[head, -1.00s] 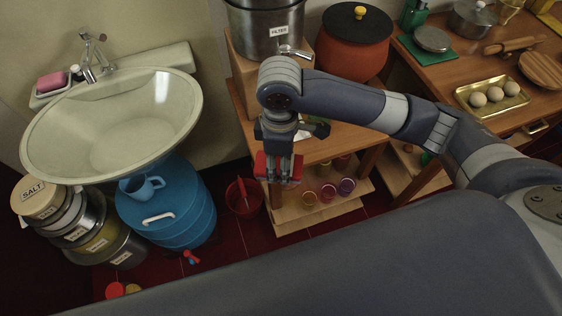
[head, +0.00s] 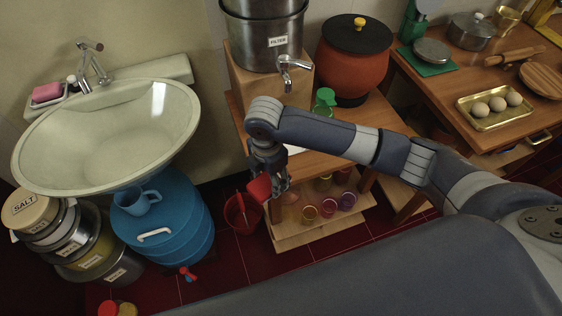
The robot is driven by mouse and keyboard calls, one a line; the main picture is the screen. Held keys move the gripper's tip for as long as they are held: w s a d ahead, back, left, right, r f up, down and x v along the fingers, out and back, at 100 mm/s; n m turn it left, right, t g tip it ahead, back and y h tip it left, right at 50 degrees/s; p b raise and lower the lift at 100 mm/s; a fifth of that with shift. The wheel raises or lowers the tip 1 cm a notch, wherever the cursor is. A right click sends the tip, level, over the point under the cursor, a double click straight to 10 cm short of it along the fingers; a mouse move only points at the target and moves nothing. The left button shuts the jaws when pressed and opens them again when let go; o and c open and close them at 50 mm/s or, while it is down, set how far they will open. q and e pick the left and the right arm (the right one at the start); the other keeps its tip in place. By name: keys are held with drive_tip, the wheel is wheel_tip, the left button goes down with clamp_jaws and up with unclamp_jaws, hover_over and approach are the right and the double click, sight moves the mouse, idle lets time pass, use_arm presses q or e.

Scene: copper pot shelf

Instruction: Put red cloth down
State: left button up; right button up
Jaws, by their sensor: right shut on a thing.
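The red cloth (head: 259,188) is a small red piece held in my right gripper (head: 272,186). The gripper points down and is shut on the cloth, at the front left edge of the wooden stand and above its lower shelf. The red bucket (head: 243,214) stands on the floor just left of and below the cloth. The cloth looks apart from the bucket in this view. My left gripper is not in view.
The wooden stand (head: 333,171) bears a steel filter (head: 263,38), a red pot (head: 353,62) and a green bottle (head: 323,102). Several coloured glasses (head: 328,208) stand on its lower shelf. A blue drum (head: 164,222) and a sink (head: 105,135) are at the left.

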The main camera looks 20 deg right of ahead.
drive_tip(key=w+d, duration=0.1)
drive_tip(key=w, duration=0.1)
drive_tip(key=w+d, duration=0.1)
drive_tip(key=d, duration=0.1)
drive_tip(key=w+d, duration=0.1)
drive_tip(key=w, duration=0.1)
drive_tip(key=shift+w+d+f, duration=0.25)
drive_tip(key=shift+w+f, duration=0.05)
drive_tip(key=f, duration=0.1)
drive_tip(key=f+p, duration=0.1)
drive_tip(key=f, duration=0.1)
drive_tip(key=shift+w+d, duration=0.2)
drive_tip(key=shift+f, duration=0.3)
drive_tip(key=shift+f, duration=0.1)
drive_tip(key=shift+f, duration=0.3)
drive_tip(key=o, duration=1)
drive_tip(key=shift+o, duration=0.2)
drive_tip(key=shift+r, duration=0.1)
wheel_tip(320, 180, up, 13)
drive_tip(key=shift+a, duration=0.15)
